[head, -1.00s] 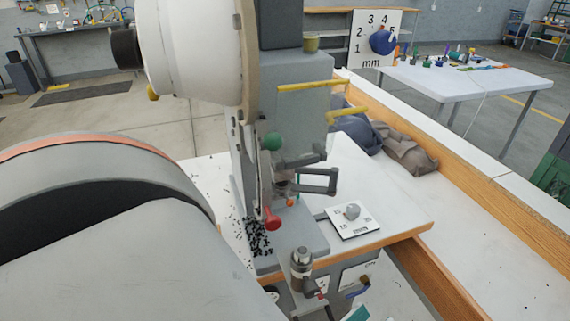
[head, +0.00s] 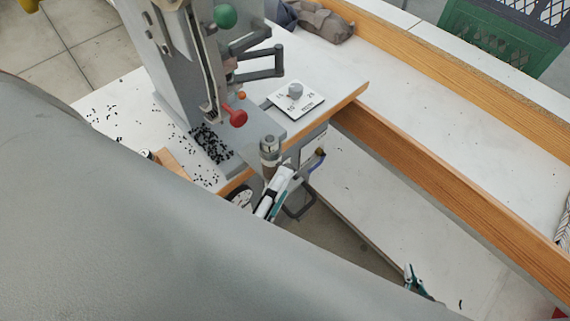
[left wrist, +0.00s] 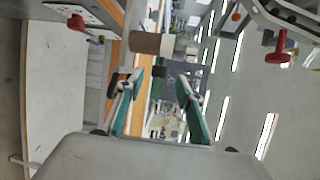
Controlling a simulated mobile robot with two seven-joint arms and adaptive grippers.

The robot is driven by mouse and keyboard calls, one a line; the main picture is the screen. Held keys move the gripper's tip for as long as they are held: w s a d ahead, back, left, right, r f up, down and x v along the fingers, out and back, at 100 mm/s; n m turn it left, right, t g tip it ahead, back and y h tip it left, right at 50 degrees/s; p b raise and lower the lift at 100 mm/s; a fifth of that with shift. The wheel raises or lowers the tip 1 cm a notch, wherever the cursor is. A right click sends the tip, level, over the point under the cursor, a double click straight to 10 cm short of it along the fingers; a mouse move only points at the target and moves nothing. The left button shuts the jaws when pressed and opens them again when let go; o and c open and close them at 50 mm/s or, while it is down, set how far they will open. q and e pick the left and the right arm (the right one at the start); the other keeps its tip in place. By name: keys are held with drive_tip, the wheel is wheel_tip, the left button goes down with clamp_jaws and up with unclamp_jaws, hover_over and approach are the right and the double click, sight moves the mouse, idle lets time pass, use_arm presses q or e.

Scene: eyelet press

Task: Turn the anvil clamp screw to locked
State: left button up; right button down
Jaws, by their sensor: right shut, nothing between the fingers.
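The press (head: 170,70) stands on the white table with a green ball knob (head: 225,16) and a red-knobbed lever (head: 235,117). A grey cylindrical post (head: 269,150) stands at the base's front end. I cannot tell for sure which part is the anvil clamp screw. My left gripper (head: 276,190) is just below and in front of the post. In the left wrist view, my left gripper (left wrist: 160,82) is open, and a brown and pale cylinder (left wrist: 153,44) lies beyond its fingertips. My right gripper (head: 412,279) is shut and empty at the lower right, away from the press.
A small dial plate (head: 297,98) lies right of the press. Black eyelets (head: 210,146) are scattered by the base. A blue lever (head: 318,160) is below the table's wooden edge. A wooden rail (head: 440,180) runs along the right. A red handle (left wrist: 76,22) shows in the left wrist view.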

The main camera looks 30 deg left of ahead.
use_arm(q)
drive_tip(key=shift+w+a+f, duration=0.1)
drive_tip(key=shift+w+f, duration=0.1)
drive_tip(key=shift+w, duration=1)
drive_tip(key=shift+w+f, duration=0.15)
drive_tip(key=shift+w, duration=1)
drive_tip(key=shift+p, duration=0.3)
clamp_jaws()
